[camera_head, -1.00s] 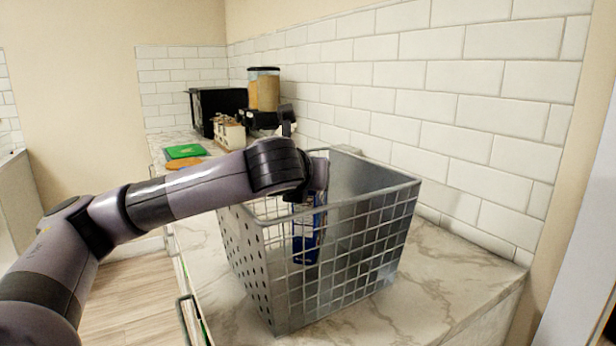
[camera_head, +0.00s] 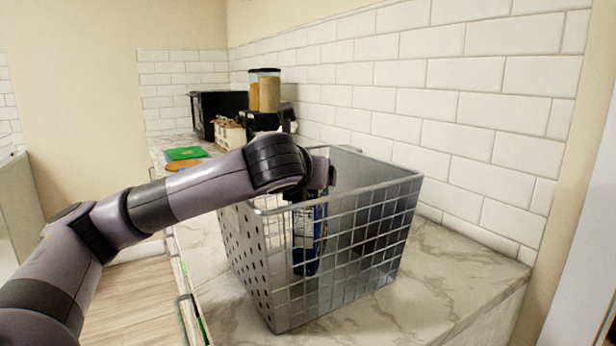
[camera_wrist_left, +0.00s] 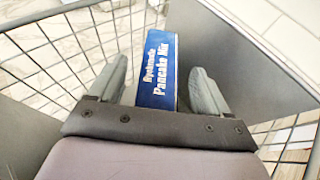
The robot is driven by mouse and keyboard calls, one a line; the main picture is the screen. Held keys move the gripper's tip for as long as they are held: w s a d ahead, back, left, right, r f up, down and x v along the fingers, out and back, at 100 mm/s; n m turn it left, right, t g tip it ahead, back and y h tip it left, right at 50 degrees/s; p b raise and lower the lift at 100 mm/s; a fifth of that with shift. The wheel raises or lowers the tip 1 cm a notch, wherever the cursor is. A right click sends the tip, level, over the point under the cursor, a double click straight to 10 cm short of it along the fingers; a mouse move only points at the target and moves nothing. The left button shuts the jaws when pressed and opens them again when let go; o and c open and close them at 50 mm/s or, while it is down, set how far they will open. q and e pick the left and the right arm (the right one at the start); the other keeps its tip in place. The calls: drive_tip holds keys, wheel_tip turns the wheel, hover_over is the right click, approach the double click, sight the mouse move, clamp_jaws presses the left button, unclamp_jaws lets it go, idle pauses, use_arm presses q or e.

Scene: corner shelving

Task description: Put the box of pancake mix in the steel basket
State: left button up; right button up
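The blue box of pancake mix (camera_head: 307,240) is inside the steel basket (camera_head: 385,240), seen through its mesh. In the left wrist view the box (camera_wrist_left: 157,72) shows its "Pancake Mix" label between my two fingers. My left gripper (camera_wrist_left: 158,88) reaches into the basket from above. Its fingers are apart, with a narrow gap on each side of the box, so it looks open around the box. In the head view the left gripper (camera_head: 308,195) is partly hidden by the basket rim and wrist. Whether the box rests on the basket floor is hard to tell. My right gripper is not in view.
The basket stands on a marble counter (camera_head: 450,290) beside a white tiled wall (camera_head: 470,120). Farther back are a green board (camera_head: 184,153), a black appliance (camera_head: 208,112) and food canisters (camera_head: 268,90). Counter space right of the basket is clear.

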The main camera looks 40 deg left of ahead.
use_arm(q)
drive_tip(key=shift+d+f, duration=0.1)
drive_tip(key=shift+f, duration=0.15)
drive_tip(key=shift+r+p, duration=0.4)
drive_tip(key=shift+p, duration=0.3)
drive_tip(key=shift+w+r+p, duration=0.1)
drive_tip(key=shift+r+p, duration=0.2)
drive_tip(key=shift+p, duration=0.2)
drive_tip(key=b+v, duration=0.1)
drive_tip(key=v, duration=1.1)
drive_tip(key=shift+b, duration=0.4)
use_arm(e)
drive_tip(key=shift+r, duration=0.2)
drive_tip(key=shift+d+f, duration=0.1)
use_arm(q)
drive_tip(key=shift+r, duration=0.1)
